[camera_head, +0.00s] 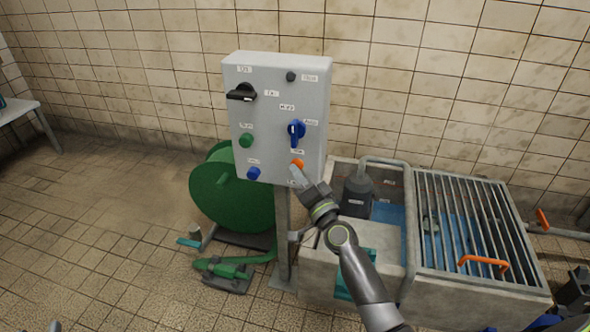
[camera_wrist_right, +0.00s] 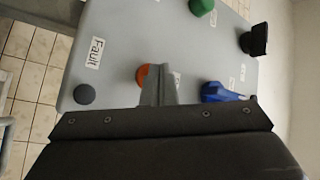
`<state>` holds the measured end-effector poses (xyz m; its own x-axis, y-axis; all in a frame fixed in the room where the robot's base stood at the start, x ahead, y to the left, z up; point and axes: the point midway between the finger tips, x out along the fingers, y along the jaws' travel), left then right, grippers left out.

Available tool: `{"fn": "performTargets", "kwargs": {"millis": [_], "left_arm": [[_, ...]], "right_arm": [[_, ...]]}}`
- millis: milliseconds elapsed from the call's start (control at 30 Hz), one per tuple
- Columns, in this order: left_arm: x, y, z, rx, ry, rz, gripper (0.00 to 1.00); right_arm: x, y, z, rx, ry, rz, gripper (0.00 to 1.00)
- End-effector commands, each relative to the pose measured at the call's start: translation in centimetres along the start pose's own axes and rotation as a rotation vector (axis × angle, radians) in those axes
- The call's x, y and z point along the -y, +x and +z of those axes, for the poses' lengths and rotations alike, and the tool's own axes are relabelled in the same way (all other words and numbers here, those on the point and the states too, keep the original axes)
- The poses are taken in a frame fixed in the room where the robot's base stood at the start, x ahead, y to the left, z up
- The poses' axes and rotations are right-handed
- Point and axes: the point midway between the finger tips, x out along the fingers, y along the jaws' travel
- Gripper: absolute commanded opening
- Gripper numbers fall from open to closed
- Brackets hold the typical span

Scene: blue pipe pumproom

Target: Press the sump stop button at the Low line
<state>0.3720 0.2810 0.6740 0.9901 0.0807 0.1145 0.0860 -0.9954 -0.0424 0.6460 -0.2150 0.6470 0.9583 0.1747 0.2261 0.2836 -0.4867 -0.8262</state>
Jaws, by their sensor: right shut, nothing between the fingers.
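A grey control box (camera_head: 277,110) stands on a post against the tiled wall. An orange button (camera_head: 297,163) is at its lower right; it also shows in the right wrist view (camera_wrist_right: 142,75), partly behind my fingers. My right gripper (camera_head: 295,175) is shut and empty, its tips close below the orange button; I cannot tell whether they touch it. The box also has a green button (camera_head: 246,140), a blue button (camera_head: 254,173), a blue selector (camera_head: 297,129) and a black switch (camera_head: 242,91). The sump (camera_head: 378,263) holds blue water (camera_head: 388,214); its level marks are too small to read.
A dark round piece (camera_wrist_right: 84,94) sits by a "Fault" label (camera_wrist_right: 96,52). A metal grating (camera_head: 470,225) with an orange handle (camera_head: 483,262) covers the sump's right part.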

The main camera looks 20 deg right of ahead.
Motion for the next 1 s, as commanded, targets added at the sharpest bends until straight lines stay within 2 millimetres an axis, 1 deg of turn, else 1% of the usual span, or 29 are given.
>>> {"fn": "performTargets", "kwargs": {"millis": [367,800,1000], "left_arm": [[0.0,0.0,0.0,0.0,0.0,0.0,0.33],[0.0,0.1,-0.5,0.0,0.0,0.0,0.33],[0.0,0.1,-0.5,0.0,0.0,0.0,0.33]], "right_arm": [[0.1,-0.1,0.0,-0.002,0.0,0.0,0.0],[1.3,-1.8,1.2,-0.001,0.002,0.0,0.0],[1.4,-1.9,1.4,-0.001,-0.001,0.0,0.0]]}}
